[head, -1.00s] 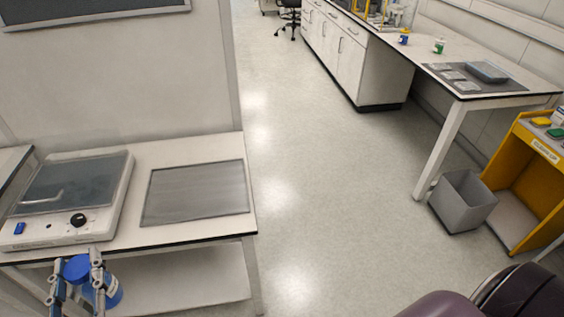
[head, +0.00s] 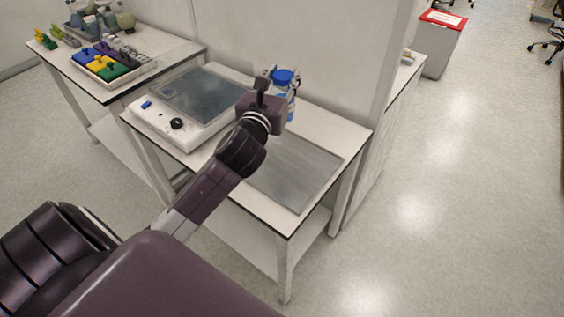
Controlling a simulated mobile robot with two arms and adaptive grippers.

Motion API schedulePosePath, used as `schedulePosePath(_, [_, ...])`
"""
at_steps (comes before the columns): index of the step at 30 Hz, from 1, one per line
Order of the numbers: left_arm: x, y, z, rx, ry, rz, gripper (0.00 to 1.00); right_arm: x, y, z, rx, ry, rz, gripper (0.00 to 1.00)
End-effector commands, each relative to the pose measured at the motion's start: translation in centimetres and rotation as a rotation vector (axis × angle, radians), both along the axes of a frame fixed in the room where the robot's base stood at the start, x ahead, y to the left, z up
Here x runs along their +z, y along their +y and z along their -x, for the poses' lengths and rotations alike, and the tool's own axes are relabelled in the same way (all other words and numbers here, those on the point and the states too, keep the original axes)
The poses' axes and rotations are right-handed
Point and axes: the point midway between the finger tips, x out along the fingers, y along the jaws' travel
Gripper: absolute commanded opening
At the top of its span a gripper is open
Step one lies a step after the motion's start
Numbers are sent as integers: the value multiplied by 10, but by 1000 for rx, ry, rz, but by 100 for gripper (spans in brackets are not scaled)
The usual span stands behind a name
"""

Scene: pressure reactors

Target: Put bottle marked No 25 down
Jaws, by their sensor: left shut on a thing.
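The bottle (head: 291,108) has a blue cap and a blue label; its number cannot be read from here. My left gripper (head: 282,85) is shut on it and holds it upright over the white table (head: 213,153), near the wall, between the hotplate device and the grey mat. My wrist hides the lower part of the bottle, so I cannot tell whether it touches the table. The grey mat (head: 298,173) lies bare on the table's right half. My right gripper is out of view.
A white device with a dark plate (head: 193,99) and a black knob stands on the table's left half. Another table at the far left holds a tray (head: 125,74) of coloured items and several bottles. A grey bin with a red lid (head: 440,43) stands beyond the wall.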

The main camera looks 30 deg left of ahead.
Motion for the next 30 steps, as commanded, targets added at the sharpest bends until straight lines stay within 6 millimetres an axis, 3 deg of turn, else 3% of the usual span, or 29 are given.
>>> schedulePosePath(2, [10,13,-7,19,-7,5,0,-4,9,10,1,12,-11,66])
schedulePosePath(5, [8,21,-11,32,-1,12,0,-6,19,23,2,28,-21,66])
schedulePosePath(10, [-28,22,-11,34,5,16,0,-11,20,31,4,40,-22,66])
schedulePosePath(21, [-122,22,-11,35,1,17,0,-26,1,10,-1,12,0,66])
schedulePosePath(30, [-152,21,-11,33,-2,16,0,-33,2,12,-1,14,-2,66])
